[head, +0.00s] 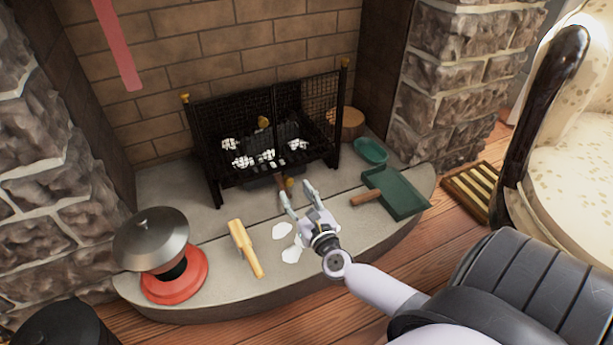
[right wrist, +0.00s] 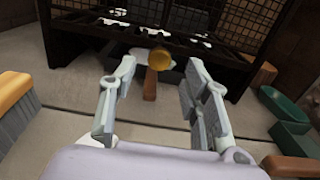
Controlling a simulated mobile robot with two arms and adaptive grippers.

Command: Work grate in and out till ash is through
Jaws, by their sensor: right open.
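The black grate (head: 213,150) stands in the brick fireplace, with several white-grey ash lumps (head: 268,155) on its bars. In the right wrist view the grate front (right wrist: 70,32) is straight ahead, with pale ash (right wrist: 120,20) on it. A short wooden handle (right wrist: 150,83) with a brass knob (right wrist: 160,58) sticks out low at its front. My right gripper (head: 297,189) is open and empty in front of the grate. In the right wrist view its fingers (right wrist: 160,68) spread either side of the handle, without visible contact. My left gripper is out of view.
White patches (head: 283,231) lie on the stone hearth (head: 205,220). A brush (head: 245,247) and a red-based metal-topped object (head: 155,245) are left. A green dustpan (head: 398,192), green dish (head: 370,151) and log (head: 347,122) are right. An armchair (head: 580,130) stands far right.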

